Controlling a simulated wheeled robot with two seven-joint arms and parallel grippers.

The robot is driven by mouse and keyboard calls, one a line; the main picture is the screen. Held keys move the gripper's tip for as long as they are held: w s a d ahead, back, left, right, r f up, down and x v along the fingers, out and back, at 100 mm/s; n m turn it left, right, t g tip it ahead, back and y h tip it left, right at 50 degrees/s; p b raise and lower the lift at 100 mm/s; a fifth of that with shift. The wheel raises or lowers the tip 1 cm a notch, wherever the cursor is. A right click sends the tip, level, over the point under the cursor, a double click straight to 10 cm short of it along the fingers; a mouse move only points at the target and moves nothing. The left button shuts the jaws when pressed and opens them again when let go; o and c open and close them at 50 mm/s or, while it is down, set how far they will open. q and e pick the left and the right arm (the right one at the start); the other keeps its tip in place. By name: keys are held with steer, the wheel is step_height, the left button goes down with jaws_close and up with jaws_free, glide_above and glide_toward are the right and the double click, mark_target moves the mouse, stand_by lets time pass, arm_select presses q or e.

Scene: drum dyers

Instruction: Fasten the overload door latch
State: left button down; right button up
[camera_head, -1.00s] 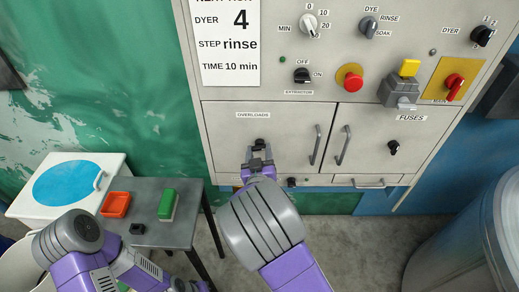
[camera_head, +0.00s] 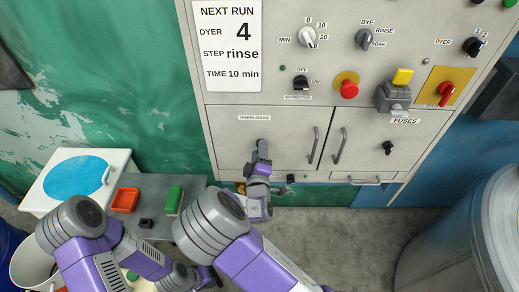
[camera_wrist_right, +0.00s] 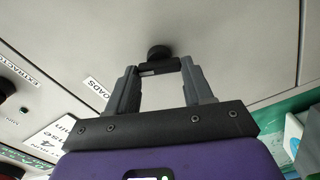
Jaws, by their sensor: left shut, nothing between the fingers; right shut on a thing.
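The overload door (camera_head: 232,150), labelled OVERLOADS, is the left door low on the grey cabinet and looks closed flat. Its black latch (camera_head: 262,143) is near the door's lower middle, partly hidden by my right gripper. My right gripper (camera_head: 262,154) is shut on the latch. In the right wrist view the fingertips (camera_wrist_right: 158,68) hold the latch's dark bar, with its round base (camera_wrist_right: 159,52) against the door. Whether the latch is fully fastened cannot be seen. My left gripper (camera_head: 200,279) is shut and empty, low in the head view and away from the cabinet.
The FUSES door (camera_head: 370,155) with its own black latch (camera_head: 388,147) is to the right. Switches and a red button (camera_head: 348,89) sit above. A grey side table (camera_head: 150,183) holds an orange tray (camera_head: 125,200) and green block (camera_head: 173,200). A metal drum (camera_head: 455,240) stands right.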

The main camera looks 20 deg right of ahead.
steer(key=shift+n+p, duration=0.7)
steer(key=shift+n, duration=1.5)
steer(key=shift+f, duration=0.1)
steer(key=o, duration=1)
steer(key=shift+o, duration=0.2)
steer(key=v, duration=0.7)
steer(key=shift+s, duration=0.3)
steer(key=shift+a, duration=0.15)
